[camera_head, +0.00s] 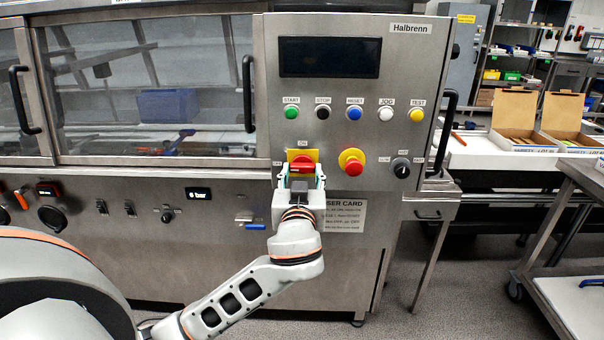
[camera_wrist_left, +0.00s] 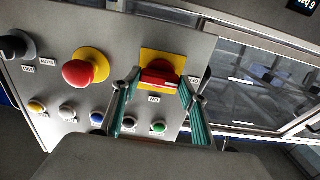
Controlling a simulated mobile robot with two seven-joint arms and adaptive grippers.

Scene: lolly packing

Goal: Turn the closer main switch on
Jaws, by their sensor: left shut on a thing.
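The main switch is a red rotary handle (camera_head: 302,165) on a yellow plate, on the grey Halbrenn control panel. An ON label (camera_head: 303,143) sits above the plate, and another label, partly hidden, is at its left. The handle lies about level. My left gripper (camera_head: 301,178) is at the switch from below. In the left wrist view its green fingers (camera_wrist_left: 158,92) stand at either end of the red handle (camera_wrist_left: 159,76), shut on it. The switch appears upside down there, with ON below it. My right gripper is not in view.
A red emergency button on yellow (camera_head: 351,162) is just right of the switch, with a black selector knob (camera_head: 401,167) beyond. A row of coloured buttons (camera_head: 354,113) and a dark display (camera_head: 330,57) are above. A door handle (camera_head: 248,94) projects at left.

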